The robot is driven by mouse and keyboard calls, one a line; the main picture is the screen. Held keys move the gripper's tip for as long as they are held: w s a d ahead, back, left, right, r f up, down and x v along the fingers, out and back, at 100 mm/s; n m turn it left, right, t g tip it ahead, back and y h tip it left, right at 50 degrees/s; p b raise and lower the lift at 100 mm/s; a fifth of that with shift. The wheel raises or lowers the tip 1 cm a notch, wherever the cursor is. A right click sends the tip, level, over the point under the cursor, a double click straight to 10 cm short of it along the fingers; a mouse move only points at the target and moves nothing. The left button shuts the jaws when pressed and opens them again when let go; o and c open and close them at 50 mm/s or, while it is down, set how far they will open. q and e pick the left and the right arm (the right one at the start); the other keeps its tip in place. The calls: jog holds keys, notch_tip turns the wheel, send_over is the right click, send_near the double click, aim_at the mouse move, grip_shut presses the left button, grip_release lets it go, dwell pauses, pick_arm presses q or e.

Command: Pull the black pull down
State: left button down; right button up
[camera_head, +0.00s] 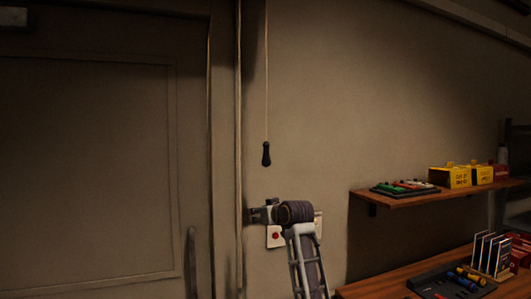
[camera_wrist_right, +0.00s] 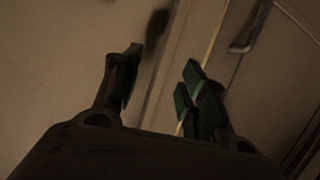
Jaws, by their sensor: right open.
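The black pull (camera_head: 266,154) hangs upright on a thin cord (camera_head: 267,60) in front of the wall, in the middle of the head view. My right gripper (camera_head: 256,214) is below the pull and apart from it. In the right wrist view the gripper (camera_wrist_right: 160,76) is open, with nothing between its green-padded fingers. A dark long blur shows beyond the fingers there; I cannot tell if it is the pull or a shadow. My left gripper is in neither view.
A wall plate with a red button (camera_head: 275,237) sits behind my right gripper. A door (camera_head: 90,170) with a handle (camera_head: 191,260) is on the left. A wooden shelf (camera_head: 400,202) and a desk (camera_head: 375,286) with boxes and tools are on the right. The wall around the pull is clear.

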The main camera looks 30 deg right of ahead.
jog(key=s+d+r+t, duration=0.2)
jog(key=s+r, duration=0.2)
jog(key=r, duration=0.8)
jog(key=t, duration=0.2)
send_near(268, 150)
jog(key=shift+s+a+r, duration=0.1)
jog(key=shift+s, duration=0.5)
jog(key=shift+s+a+r, duration=0.15)
jog(key=shift+s, duration=0.45)
jog(key=shift+p, duration=0.3)
jog(key=shift+w+d+p, duration=0.15)
jog(key=shift+w+p, duration=0.6)
jog(key=shift+w, duration=1.55)
jog(key=shift+w+d+p, duration=0.2)
jog(key=shift+w+p, duration=0.55)
jog(key=shift+w, duration=1.55)
jog(key=shift+w+d+p, duration=0.15)
jog(key=shift+w+p, duration=0.6)
jog(key=shift+w, duration=1.55)
jog(key=shift+c, duration=0.3)
grip_shut()
